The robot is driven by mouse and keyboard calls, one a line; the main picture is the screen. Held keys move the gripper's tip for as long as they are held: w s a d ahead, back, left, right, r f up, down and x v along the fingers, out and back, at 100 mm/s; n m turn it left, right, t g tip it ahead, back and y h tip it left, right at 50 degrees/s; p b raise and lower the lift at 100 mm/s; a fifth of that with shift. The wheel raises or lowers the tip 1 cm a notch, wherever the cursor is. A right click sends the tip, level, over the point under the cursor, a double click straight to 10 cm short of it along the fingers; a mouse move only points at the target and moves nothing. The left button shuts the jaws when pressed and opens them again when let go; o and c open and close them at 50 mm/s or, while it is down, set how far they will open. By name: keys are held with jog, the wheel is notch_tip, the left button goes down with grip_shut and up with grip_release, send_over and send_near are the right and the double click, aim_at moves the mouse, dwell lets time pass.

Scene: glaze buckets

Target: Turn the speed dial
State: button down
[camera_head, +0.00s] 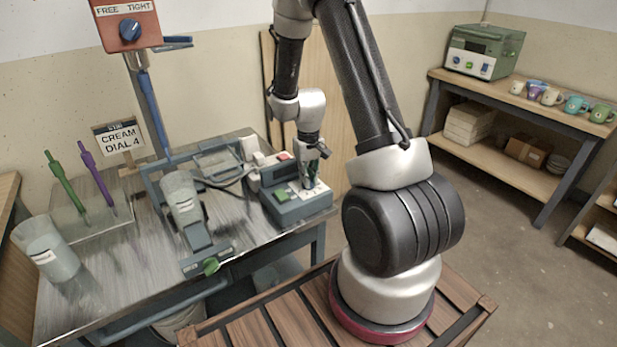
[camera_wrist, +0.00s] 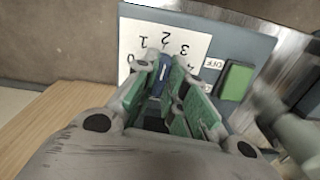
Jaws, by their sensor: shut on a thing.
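The speed dial, a blue knob (camera_wrist: 163,68), sits on the control box (camera_head: 306,209) beside a white scale plate (camera_wrist: 188,29) with printed numbers. My gripper (camera_head: 309,181) comes down over the box from above. In the wrist view its green-padded fingers (camera_wrist: 169,80) are shut on the knob, one on each side. The fingers cover part of the knob and scale, so I cannot tell which number it points at. A green switch (camera_wrist: 236,81) with an OFF label is to the right of the fingers. A sign (camera_head: 120,138) reads "CREAM DIAL 4".
A red panel (camera_head: 126,22) with a blue knob stands above. Shelving (camera_head: 510,95) with cups is at the right.

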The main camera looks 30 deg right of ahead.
jog(key=m, duration=0.7)
jog(key=shift+w, duration=0.1)
jog(key=m, duration=0.3)
jog(key=shift+a+m, duration=0.1)
jog(key=shift+m, duration=2.1)
jog(key=c, duration=1.5)
grip_release()
jog(key=shift+r, duration=0.1)
notch_tip(320, 180, up, 12)
jog(key=shift+f, duration=0.1)
